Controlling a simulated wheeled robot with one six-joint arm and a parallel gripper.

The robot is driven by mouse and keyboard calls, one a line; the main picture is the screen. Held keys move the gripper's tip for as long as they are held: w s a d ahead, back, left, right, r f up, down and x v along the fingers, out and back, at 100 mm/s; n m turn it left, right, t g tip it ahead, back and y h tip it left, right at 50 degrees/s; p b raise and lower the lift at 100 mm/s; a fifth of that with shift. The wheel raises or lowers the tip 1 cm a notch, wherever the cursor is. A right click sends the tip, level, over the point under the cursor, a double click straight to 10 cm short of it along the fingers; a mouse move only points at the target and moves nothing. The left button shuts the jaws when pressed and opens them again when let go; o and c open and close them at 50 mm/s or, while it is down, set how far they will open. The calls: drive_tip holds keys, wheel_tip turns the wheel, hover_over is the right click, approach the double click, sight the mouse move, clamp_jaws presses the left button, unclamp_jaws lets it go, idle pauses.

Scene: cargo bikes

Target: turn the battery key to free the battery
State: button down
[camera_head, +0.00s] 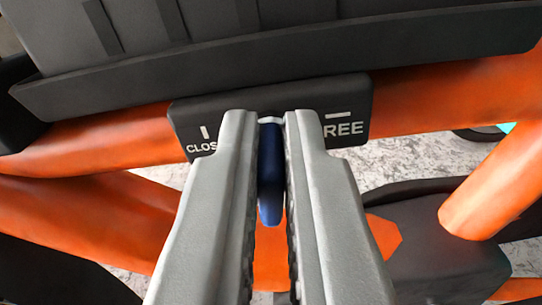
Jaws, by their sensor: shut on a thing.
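My gripper (270,170) is in the middle of the view, with its two grey fingers shut on a blue key (270,185). The key stands upright in the picture, its grip between the fingers. Its upper end meets a light-coloured round part on a black lock plate (270,95). The plate has a white mark with letters "CLOS" on the left and a white dash with "REE" on the right. The fingers hide the rest of both words. A dark ribbed box (300,60) sits above the plate; I cannot tell whether it is the battery.
Orange frame tubes (430,95) run left and right behind the plate, and another tube (490,190) slants at the right. A dark part (440,240) lies low right. Pale speckled ground (400,165) shows between the tubes.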

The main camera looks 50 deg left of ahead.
drive_tip(key=shift+w+d+f+m, duration=0.1)
drive_tip(key=shift+d+f+m, duration=0.1)
drive_tip(key=shift+m, duration=2.5)
drive_tip(key=shift+w+d+f+m, duration=0.1)
drive_tip(key=shift+f+m, duration=0.1)
drive_tip(key=shift+m, duration=2.5)
drive_tip(key=shift+w+d+f+m, duration=0.1)
drive_tip(key=shift+f+m, duration=0.1)
drive_tip(key=shift+m, duration=2.5)
drive_tip(key=c, duration=1.6)
unclamp_jaws()
drive_tip(key=shift+o, duration=0.2)
drive_tip(key=shift+d, duration=0.1)
drive_tip(key=v, duration=1.7)
drive_tip(key=shift+s, duration=0.2)
